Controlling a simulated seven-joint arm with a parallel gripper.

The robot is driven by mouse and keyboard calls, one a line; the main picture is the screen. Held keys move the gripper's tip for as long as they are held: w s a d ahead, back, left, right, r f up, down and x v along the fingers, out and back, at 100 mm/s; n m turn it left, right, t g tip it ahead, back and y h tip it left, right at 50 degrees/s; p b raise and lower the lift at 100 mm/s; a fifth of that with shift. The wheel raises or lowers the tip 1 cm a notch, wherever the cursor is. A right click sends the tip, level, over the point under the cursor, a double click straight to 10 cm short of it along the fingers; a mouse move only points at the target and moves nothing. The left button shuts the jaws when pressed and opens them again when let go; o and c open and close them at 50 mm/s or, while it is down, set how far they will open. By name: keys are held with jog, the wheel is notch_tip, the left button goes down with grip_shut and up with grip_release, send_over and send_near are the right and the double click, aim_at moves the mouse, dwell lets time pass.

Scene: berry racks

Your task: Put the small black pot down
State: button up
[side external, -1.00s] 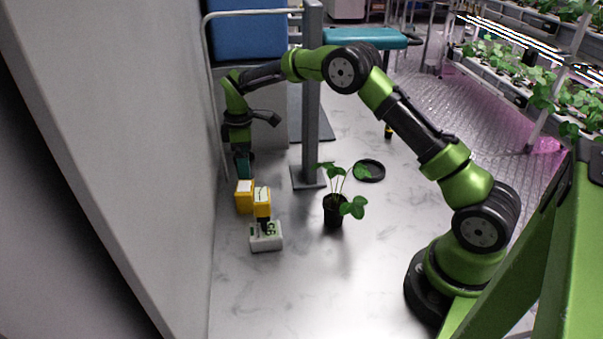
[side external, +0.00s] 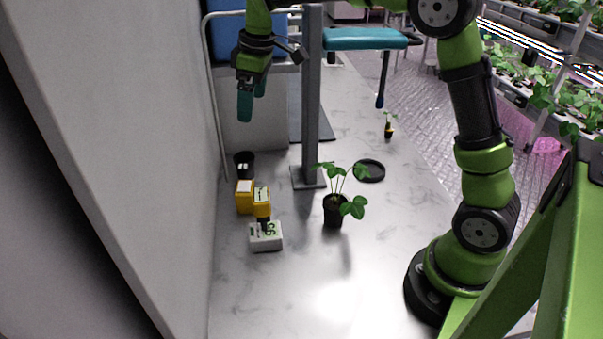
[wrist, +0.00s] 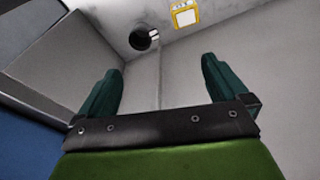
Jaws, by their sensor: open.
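The small black pot (side external: 244,164) stands on the pale marbled worktop at the left, close to the wall and just behind a yellow box. It also shows in the wrist view (wrist: 141,39), beyond my fingertips. My gripper (side external: 251,104) is open and empty, with its teal fingers pointing down, well above the pot and apart from it. Both fingers also show spread apart in the wrist view (wrist: 160,72), with nothing between them.
Yellow boxes (side external: 244,197) and a white device (side external: 266,237) stand in front of the pot. A grey post (side external: 311,100) rises to its right. A potted plant (side external: 334,211) and a black saucer (side external: 371,171) stand further right. The front worktop is clear.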

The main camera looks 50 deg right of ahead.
jog(key=s+a+r+m+t, duration=0.1)
jog(key=s+r+m+t, duration=0.15)
jog(key=s, duration=0.45)
jog(key=s+a+r+m+t, duration=0.1)
jog(key=s+r+m, duration=0.15)
jog(key=s, duration=0.55)
jog(key=s+a+f+m+t+y, duration=0.1)
jog(key=s+f+m, duration=0.3)
jog(key=s, duration=0.5)
jog(key=shift+s+a+f+m+t, duration=0.15)
jog(key=shift+s+f+m+t, duration=0.2)
jog(key=shift+f, duration=0.1)
